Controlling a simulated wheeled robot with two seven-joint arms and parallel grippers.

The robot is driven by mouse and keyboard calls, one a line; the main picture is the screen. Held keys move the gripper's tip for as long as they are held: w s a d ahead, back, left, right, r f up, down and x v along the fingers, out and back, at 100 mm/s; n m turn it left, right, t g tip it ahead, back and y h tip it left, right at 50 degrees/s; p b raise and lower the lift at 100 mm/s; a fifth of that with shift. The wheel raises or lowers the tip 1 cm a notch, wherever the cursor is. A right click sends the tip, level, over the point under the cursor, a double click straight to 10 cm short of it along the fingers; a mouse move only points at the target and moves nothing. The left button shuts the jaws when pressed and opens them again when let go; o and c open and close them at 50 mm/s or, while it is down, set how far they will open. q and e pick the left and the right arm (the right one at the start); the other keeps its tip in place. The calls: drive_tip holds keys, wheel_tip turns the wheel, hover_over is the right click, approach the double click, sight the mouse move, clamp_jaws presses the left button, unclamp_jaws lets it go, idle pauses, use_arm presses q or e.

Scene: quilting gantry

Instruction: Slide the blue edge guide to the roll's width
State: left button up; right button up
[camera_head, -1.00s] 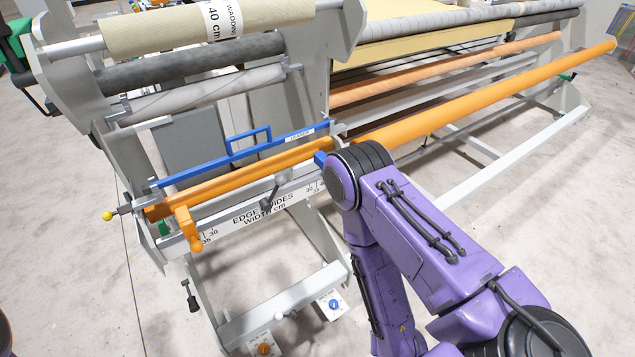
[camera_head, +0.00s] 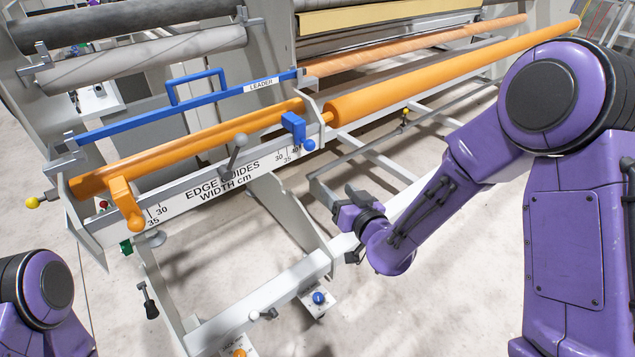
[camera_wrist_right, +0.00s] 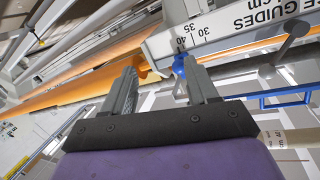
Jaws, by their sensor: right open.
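In the right wrist view the blue guide (camera_wrist_right: 179,66) shows near the 40 mark, partly behind a finger. My right gripper (camera_head: 345,212) is open and empty, below and right of the guide and apart from it. Its two fingers (camera_wrist_right: 160,80) point toward the guide. My left gripper is not in view.
An orange edge guide (camera_head: 125,204) sits at the rail's left end. A grey lever (camera_head: 235,152) stands on the rail between the guides. The blue leader bar (camera_head: 190,108) and an orange roller (camera_head: 200,140) run behind it. A lower frame beam (camera_head: 270,298) lies beneath.

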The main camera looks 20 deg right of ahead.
drive_tip(key=n+t+y, duration=0.1)
drive_tip(key=t, duration=0.1)
approach(312, 149)
drive_tip(key=w, duration=0.6)
drive_tip(key=w+a, duration=0.1)
drive_tip(key=w, duration=0.2)
drive_tip(key=shift+w+a+r+b, duration=0.1)
drive_tip(key=shift+r+b, duration=0.05)
drive_tip(key=shift+b, duration=0.15)
